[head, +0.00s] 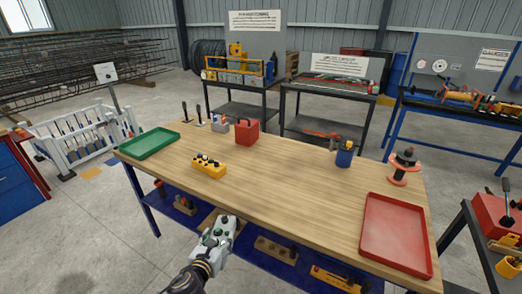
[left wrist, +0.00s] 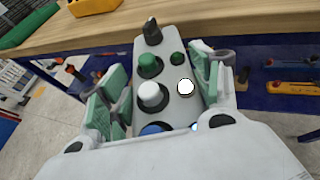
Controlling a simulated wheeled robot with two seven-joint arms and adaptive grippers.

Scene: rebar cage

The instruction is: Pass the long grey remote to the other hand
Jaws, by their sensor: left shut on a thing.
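The long grey remote (left wrist: 160,75) fills the middle of the left wrist view, with green, white and blue buttons and a black knob at its far end. My left gripper (left wrist: 160,92) is shut on it, with a green-padded finger on each side. Its near end is hidden by the gripper body. In the head view the left gripper (head: 217,240) holds the grey remote (head: 222,226) in front of the table's near edge, off the tabletop. My right gripper is not in view.
The wooden table (head: 290,185) has a clear middle. On it are a green tray (head: 150,143), yellow remote (head: 208,167), red box (head: 246,132), blue cup (head: 344,156), orange spool (head: 403,168) and red tray (head: 397,240). A blue lower shelf (head: 190,220) holds several items.

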